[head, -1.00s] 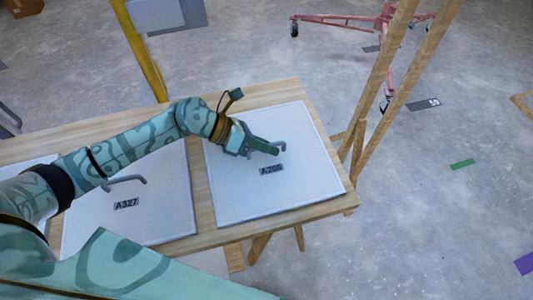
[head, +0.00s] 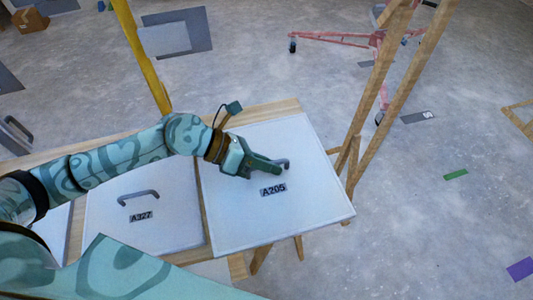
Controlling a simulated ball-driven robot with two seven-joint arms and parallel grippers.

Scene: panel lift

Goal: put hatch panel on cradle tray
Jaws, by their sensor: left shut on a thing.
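A pale grey square hatch panel labelled A205 (head: 235,215) is at the right end of the wooden table (head: 278,108). It has a grey bar handle (head: 286,164). My left gripper (head: 268,167) is shut on this handle. The panel covers the table's right and front edges in the picture and seems raised off the top; the gap beneath is hidden. A second panel, labelled A327 (head: 165,225), lies to its left with its handle (head: 138,197) free. My right gripper is not in view. I cannot make out a cradle tray.
Wooden posts (head: 385,85) stand close to the panel's right side. A yellow post (head: 142,55) rises behind the table. A red wheeled frame (head: 340,38) stands farther back. A cardboard box (head: 30,20) is at the far left. The floor at right is mostly clear.

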